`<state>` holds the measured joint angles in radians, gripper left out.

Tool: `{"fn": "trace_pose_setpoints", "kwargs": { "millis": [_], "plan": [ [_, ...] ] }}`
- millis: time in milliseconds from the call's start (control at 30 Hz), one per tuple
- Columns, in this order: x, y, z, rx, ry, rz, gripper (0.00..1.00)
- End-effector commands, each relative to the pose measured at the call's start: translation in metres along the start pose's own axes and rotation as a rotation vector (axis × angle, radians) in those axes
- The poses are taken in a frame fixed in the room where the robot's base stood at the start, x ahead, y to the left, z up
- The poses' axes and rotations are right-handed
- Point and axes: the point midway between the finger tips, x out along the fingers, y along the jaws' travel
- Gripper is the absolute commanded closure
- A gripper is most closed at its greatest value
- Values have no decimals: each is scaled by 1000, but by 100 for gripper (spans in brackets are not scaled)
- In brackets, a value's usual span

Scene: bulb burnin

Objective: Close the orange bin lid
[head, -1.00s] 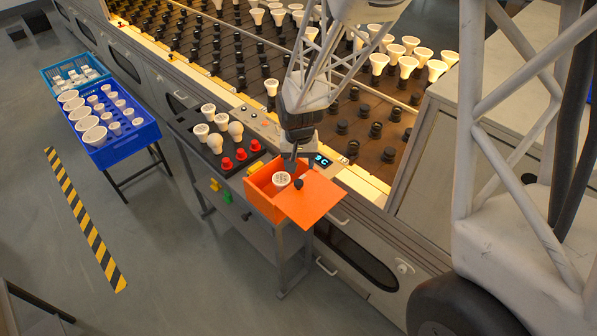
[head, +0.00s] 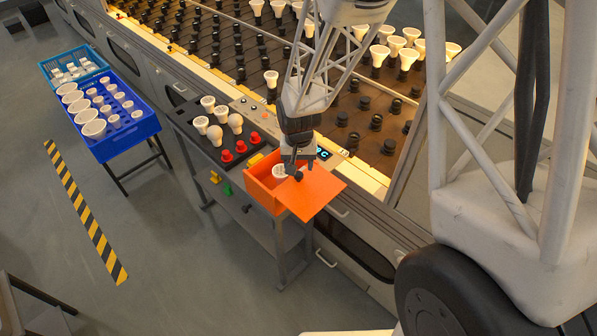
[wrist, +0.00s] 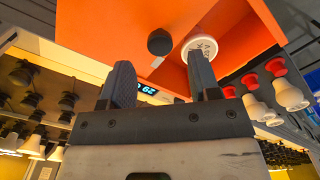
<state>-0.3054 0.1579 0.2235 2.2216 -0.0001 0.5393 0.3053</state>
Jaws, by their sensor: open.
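The orange bin (head: 262,197) stands on the end of a grey cart, its left part uncovered. Its flat orange lid (head: 318,192) lies across the right part and sticks out past the bin's right side; it also shows in the wrist view (wrist: 105,32). A dark round knob (head: 298,176) is on the lid, and it shows in the wrist view (wrist: 160,42). A white bulb (head: 278,171) is in the uncovered part, partly hidden by my gripper. My gripper (wrist: 161,72) is open and empty, its fingers on either side of the knob's line in the wrist view. Contact cannot be told.
A black panel left of the bin holds white bulbs (head: 236,123) and red caps (head: 241,146). A lit rack of bulbs and sockets (head: 270,80) runs behind. A blue crate of bulbs (head: 143,127) stands at the left.

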Motion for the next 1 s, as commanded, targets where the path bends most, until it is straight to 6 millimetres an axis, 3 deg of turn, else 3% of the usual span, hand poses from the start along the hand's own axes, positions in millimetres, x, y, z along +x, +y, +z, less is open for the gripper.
{"fn": "trace_pose_setpoints", "kwargs": {
  "millis": [400,867,1000],
  "plan": [
    [36,0,0,0,0,0,44],
    [40,0,0,0,1,0,44],
    [40,0,0,0,1,0,65]
  ]
}}
